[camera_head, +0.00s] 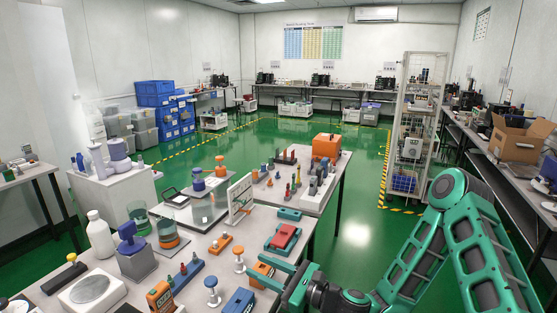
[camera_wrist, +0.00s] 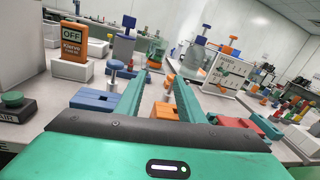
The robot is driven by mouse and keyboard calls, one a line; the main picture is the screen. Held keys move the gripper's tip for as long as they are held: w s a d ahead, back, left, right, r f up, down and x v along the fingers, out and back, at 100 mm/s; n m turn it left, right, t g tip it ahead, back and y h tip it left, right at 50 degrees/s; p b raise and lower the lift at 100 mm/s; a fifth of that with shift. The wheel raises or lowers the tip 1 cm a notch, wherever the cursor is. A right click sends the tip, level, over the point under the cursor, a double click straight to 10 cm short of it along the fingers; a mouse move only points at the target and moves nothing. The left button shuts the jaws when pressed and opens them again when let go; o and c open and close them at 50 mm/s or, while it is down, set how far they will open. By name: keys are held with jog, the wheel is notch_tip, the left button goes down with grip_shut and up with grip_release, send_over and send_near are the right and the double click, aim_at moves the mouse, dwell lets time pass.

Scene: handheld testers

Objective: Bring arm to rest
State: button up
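My green gripper (camera_head: 264,268) is at the end of my green arm (camera_head: 430,250), which reaches in from the right over the front edge of the near table. In the wrist view my gripper (camera_wrist: 162,78) has its two fingers well apart. An orange block (camera_wrist: 164,111) shows in the gap between them, seemingly on the table. The fingers do not appear to grip it. How far they are above the table is hard to tell.
Around the gripper are a blue block (camera_head: 238,302), a red and teal device (camera_head: 284,237) and an orange tester (camera_head: 160,297). A white board (camera_head: 240,198) stands farther back.

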jog(key=s+d+f+n+g+h, duration=0.2)
jog(key=s+d+f+n+g, duration=0.15)
jog(key=s+n+g, duration=0.55)
jog(key=s+d+r+n+t+h, duration=0.15)
jog(key=d+n+h, duration=0.3)
jog(key=d, duration=0.75)
jog(key=s+d+r+n+h, duration=0.15)
jog(key=d+n+h, duration=0.3)
jog(key=d, duration=0.75)
jog(key=s+d+r+m+g+h, duration=0.1)
jog(key=s+d+r+h, duration=0.1)
jog(key=s+d+r, duration=0.4)
jog(key=s+d+r+h, duration=0.2)
jog(key=s+d+r, duration=0.4)
jog(key=s+d, duration=0.5)
jog(key=s, duration=0.3)
jog(key=shift+s+d+m+g, duration=0.2)
jog(key=shift+m+g, duration=0.15)
jog(key=shift+m, duration=0.05)
